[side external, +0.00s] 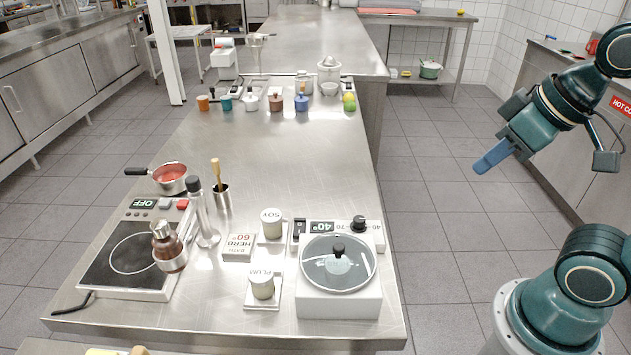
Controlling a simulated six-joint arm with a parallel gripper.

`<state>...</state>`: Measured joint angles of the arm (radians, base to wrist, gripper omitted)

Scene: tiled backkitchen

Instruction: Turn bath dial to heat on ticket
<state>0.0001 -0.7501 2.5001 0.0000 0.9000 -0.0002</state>
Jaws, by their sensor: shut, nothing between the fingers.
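The white water bath (340,303) stands at the front right of the steel counter, with a round glass lid (318,268) on top. Its black dial (359,222) is on the back panel, beside a small scale. The bath's display (321,226) appears to read 40°. The ticket (239,246) lies left of the bath, its print upside down, and appears to say herb bath 60°. My gripper (483,168) is shut and empty, in the air right of the counter, well away from the dial.
A jar marked SOY (271,224) and one marked PLUM (262,287) stand on small white bases left of the bath. A hotplate (130,255), brown bottle (169,250), glass cylinder (203,215) and red-filled pan (171,178) are further left. The mid-counter is clear.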

